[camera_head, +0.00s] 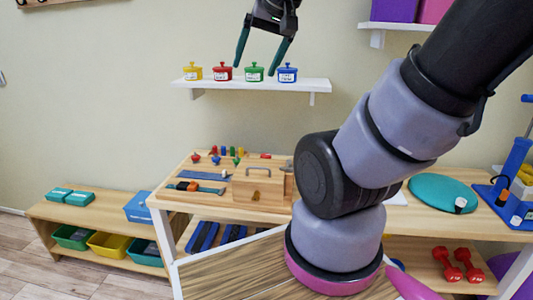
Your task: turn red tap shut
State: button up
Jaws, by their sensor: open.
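On the wooden board of the table are small red, blue and green pieces that look like taps. The red one (195,157) is at the left, with a blue one (216,159) and a green one (236,161) to its right. They are too small to tell which way the red one is turned. My gripper (257,66) is open and empty, pointing down. It is high up in the picture, in front of the wall shelf and well above the table, apart from the red tap.
The wall shelf (312,84) holds yellow, red (222,72), green and blue lidded pots beside my fingers. A wooden box (258,187) and strips lie on the table. My arm hides its middle. A teal disc (442,193) lies at right. A low bench (88,213) stands left.

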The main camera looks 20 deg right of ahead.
jog(key=w+d+f+n+g+h, duration=0.1)
jog(key=w+d+f+n, duration=0.2)
jog(key=w+d+f, duration=0.45)
jog(key=w+d+f+n+g, duration=0.25)
jog(key=w+d+f, duration=0.2)
jog(key=w, duration=0.55)
jog(key=w+d+f+n+y, duration=0.1)
jog(key=w+d+f+n, duration=0.1)
jog(key=d+f, duration=0.5)
jog(key=w+d+f+n, duration=0.2)
jog(key=d+f, duration=0.1)
jog(key=f, duration=0.8)
jog(key=w+d+f+n+y, duration=0.1)
jog(key=w+d+f+n, duration=0.1)
jog(key=d+f, duration=0.5)
send_near(266, 155)
jog(key=x, duration=0.5)
jog(key=shift+d+f, duration=0.15)
jog(key=shift+f, duration=0.1)
jog(key=shift+x, duration=1)
jog(key=shift+w+a+f+t, duration=0.25)
jog(key=shift+w+a+f, duration=0.1)
jog(key=shift+f, duration=0.1)
jog(key=c, duration=1.4)
